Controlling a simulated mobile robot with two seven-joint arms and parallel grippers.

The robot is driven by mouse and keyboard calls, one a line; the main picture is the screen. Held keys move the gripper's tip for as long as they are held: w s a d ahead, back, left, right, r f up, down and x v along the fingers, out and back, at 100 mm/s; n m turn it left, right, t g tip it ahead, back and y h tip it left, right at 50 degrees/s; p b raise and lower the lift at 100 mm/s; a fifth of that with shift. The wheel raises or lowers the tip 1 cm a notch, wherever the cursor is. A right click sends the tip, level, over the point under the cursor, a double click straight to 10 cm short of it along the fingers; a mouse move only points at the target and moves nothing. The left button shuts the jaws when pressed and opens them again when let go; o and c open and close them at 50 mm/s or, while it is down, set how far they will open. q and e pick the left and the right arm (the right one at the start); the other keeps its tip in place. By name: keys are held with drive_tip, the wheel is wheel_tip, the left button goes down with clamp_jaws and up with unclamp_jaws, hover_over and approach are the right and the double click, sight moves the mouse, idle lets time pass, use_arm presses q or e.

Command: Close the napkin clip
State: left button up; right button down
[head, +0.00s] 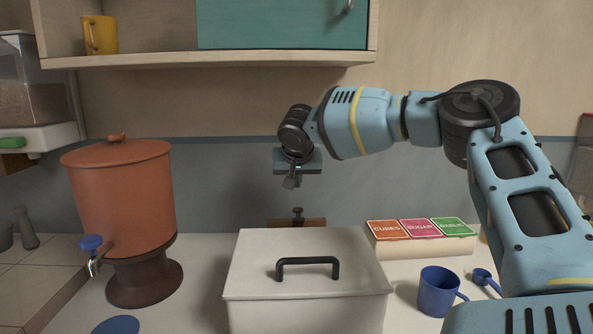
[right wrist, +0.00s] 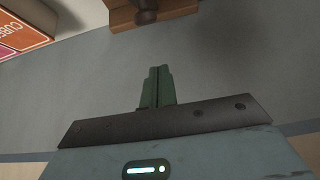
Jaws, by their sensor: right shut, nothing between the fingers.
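A brown wooden piece with a dark knob (head: 297,222) stands behind the white lidded box and may be the napkin clip. Its lower part is hidden by the box, and I cannot tell whether it is open or shut. Part of it also shows at the top edge of the right wrist view (right wrist: 168,12). My right gripper (head: 290,183) is shut and empty, in the air above and behind the box, a little above the wooden piece and apart from it. Its closed fingers show in the right wrist view (right wrist: 160,72). My left gripper is out of view.
The white box (head: 250,270) with a black handle fills the front middle. A terracotta dispenser (head: 120,195) stands left. Labelled packets (head: 419,229) and a blue mug (head: 437,290) are right. A shelf (head: 210,59) with a teal door hangs above.

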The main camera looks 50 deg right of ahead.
sight(298, 218)
wheel_tip(298, 218, down, 3)
drive_tip(key=shift+s+a+r, duration=0.1)
drive_tip(key=shift+a+r, duration=0.05)
drive_tip(key=shift+s+a+f, duration=0.4)
drive_tip(key=shift+a+f, duration=0.05)
drive_tip(key=shift+f, duration=0.2)
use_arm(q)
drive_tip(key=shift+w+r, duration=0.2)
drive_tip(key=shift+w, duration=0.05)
use_arm(e)
drive_tip(key=shift+f, duration=0.1)
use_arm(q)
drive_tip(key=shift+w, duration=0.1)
use_arm(e)
drive_tip(key=shift+a, duration=0.1)
